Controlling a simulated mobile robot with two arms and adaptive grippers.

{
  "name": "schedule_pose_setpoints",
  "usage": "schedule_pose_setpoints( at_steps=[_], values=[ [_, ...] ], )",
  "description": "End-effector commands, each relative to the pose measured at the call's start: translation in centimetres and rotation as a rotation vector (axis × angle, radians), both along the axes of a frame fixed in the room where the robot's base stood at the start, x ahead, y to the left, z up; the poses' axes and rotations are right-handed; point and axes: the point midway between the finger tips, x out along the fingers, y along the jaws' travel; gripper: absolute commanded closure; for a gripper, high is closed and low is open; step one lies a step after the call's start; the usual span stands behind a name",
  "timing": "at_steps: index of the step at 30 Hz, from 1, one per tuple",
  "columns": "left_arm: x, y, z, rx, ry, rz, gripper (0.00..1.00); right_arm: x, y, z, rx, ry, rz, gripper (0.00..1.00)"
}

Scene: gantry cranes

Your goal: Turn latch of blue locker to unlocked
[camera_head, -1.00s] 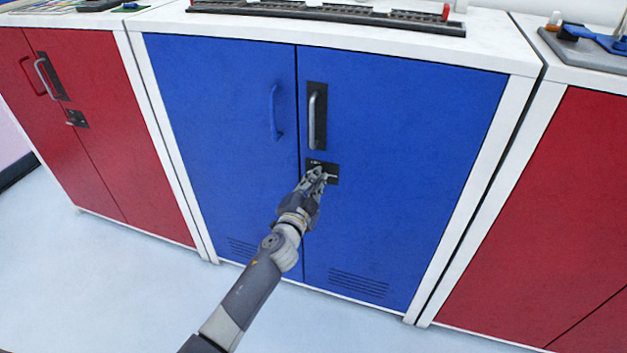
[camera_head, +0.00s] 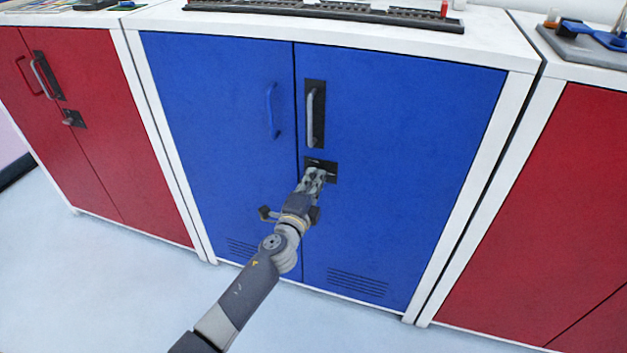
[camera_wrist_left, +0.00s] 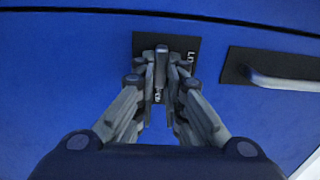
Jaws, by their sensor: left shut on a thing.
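The blue locker (camera_head: 410,130) has two doors, both shut. Its latch sits on a small black plate (camera_head: 322,165) below the silver handle of the right door. My left gripper (camera_head: 314,178) is at this plate, shut on the latch. In the left wrist view the fingers of the left gripper (camera_wrist_left: 160,90) close around the grey latch lever (camera_wrist_left: 161,68) in front of the plate (camera_wrist_left: 187,48). The fingers hide much of the latch, and the plate's lettering is only partly visible. My right gripper is not in view.
A silver handle (camera_head: 315,112) stands above the latch, and a blue handle (camera_head: 272,110) is on the left door. Red lockers stand to the left (camera_head: 95,120) and right (camera_head: 560,210). A dark rack (camera_head: 340,12) lies on top. The floor in front is clear.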

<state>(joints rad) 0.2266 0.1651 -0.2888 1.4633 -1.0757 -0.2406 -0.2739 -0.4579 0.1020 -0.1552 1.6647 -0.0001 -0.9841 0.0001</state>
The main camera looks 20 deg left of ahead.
Motion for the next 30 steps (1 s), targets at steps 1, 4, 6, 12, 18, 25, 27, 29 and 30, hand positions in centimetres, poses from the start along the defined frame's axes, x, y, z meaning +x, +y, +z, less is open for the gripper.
schedule_pose_setpoints(
  at_steps=[1,4,6,12,18,25,27,29,30],
  values=[
    [0.17,-0.02,0.48,0.009,-0.008,-0.001,1.0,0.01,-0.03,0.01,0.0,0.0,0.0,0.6],
    [0.17,-0.02,0.47,0.021,-0.009,-0.001,1.0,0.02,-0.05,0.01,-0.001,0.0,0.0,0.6],
    [0.17,-0.03,0.47,0.025,-0.009,-0.001,1.0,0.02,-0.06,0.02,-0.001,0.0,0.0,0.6],
    [0.17,-0.03,0.48,0.027,-0.01,-0.001,1.0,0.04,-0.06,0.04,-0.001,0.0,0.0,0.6],
    [0.17,-0.02,0.49,0.027,-0.01,-0.001,0.76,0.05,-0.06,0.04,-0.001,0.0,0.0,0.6],
    [0.1,-0.03,0.28,0.025,-0.006,-0.001,0.7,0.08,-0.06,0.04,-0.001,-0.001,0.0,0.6],
    [0.08,-0.04,0.21,0.025,-0.005,-0.001,0.7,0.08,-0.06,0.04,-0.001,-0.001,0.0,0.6],
    [0.04,-0.04,0.16,0.025,-0.004,-0.001,0.7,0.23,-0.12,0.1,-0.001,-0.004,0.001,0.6],
    [-0.06,-0.03,0.13,0.025,-0.004,-0.001,0.7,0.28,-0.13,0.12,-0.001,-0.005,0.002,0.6]
  ],
)
